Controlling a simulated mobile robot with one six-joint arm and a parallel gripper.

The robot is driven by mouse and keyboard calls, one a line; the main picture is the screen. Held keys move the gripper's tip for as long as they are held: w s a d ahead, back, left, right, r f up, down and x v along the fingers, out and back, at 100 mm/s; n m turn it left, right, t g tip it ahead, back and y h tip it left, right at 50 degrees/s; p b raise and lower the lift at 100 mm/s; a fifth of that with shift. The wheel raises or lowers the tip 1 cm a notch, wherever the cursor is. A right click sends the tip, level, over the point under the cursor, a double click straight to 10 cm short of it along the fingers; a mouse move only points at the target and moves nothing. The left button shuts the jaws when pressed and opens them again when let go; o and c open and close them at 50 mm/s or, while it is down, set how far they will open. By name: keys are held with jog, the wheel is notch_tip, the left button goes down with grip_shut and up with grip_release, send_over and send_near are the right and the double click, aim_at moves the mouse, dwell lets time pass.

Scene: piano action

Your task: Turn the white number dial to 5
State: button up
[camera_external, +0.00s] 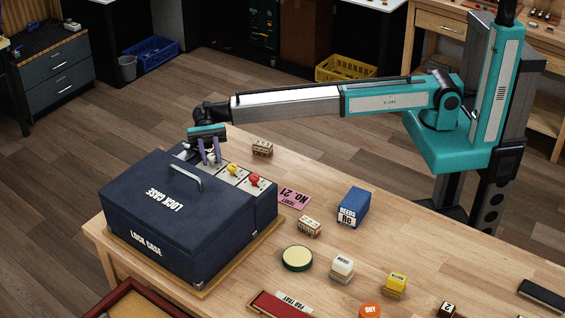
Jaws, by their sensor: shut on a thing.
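The dark blue lock case (141,216) stands on the wooden table with a metal handle on its top. A pale panel along its back right edge carries a yellow knob (233,169) and a red knob (254,180). My gripper (210,162) points down at the left end of this panel, left of the yellow knob. Its two fingers are shut on what appears to be the white number dial. The fingers hide nearly all of the dial, and its number cannot be read.
A small patterned block (262,148) stands behind the case. A pink ticket (293,198), a blue reeds box (353,207) and a round green-rimmed tin (297,258) lie to the right. The yellow knob is close beside my fingers.

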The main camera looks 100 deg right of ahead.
jog(key=o, duration=1)
jog(key=shift+w+d+b, duration=0.15)
jog(key=shift+d+b, duration=0.2)
jog(key=shift+d, duration=1.55)
jog(key=shift+w+d+b, duration=0.1)
jog(key=shift+d+b, duration=0.25)
jog(key=shift+d, duration=1.55)
